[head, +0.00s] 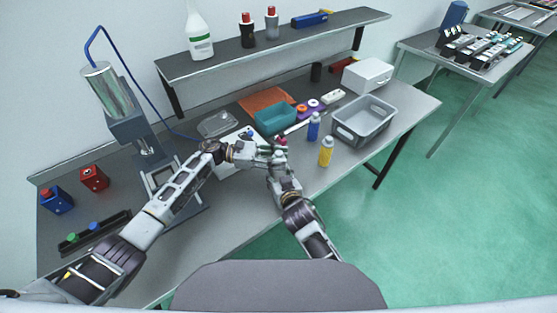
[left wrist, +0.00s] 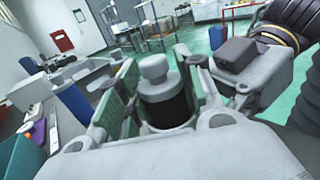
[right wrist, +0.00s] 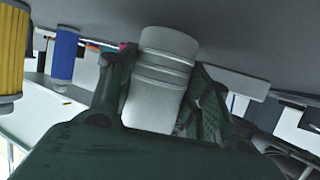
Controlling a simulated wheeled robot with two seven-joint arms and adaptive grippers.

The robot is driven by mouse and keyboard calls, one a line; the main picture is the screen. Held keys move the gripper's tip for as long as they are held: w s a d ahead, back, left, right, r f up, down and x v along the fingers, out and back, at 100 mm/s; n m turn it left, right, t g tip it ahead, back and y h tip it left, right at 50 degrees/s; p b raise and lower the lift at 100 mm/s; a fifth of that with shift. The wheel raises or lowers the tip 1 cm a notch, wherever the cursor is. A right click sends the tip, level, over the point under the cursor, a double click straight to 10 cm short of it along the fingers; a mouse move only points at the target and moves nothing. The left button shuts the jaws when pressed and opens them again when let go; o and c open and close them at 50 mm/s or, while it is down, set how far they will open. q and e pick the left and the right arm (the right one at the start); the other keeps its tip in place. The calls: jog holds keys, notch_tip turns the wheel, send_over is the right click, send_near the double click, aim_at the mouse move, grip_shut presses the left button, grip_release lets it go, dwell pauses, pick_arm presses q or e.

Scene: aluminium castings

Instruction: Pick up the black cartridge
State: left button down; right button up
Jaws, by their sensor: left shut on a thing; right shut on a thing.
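The black cartridge (left wrist: 168,112) shows in the left wrist view, with a grey stepped cap and a dark body. It stands between the green-padded fingers of my left gripper (left wrist: 155,95), which is shut on it. In the head view my left gripper (head: 264,153) reaches in from the left above the bench, close to my right gripper (head: 280,166). In the right wrist view my right gripper (right wrist: 160,105) is shut on a pale grey ringed cylinder (right wrist: 165,60). I cannot tell whether this cylinder is part of the black cartridge. The head view mostly hides both held parts.
A yellow cartridge (head: 326,152) and a blue cartridge (head: 313,126) stand just right of my grippers. A grey bin (head: 378,133) is beyond them. A teal tray (head: 274,117) lies behind. A press (head: 138,130) stands left. A shelf (head: 340,22) overhangs the back.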

pick_arm(q)
notch_tip(320, 180, up, 18)
jog(key=shift+f, duration=0.15)
dwell(0.5)
pick_arm(e)
jog(key=o, duration=1.1)
jog(key=shift+o, duration=0.2)
jog(key=shift+s, duration=0.1)
jog(key=shift+v, duration=5.9)
jog(key=shift+r, duration=0.1)
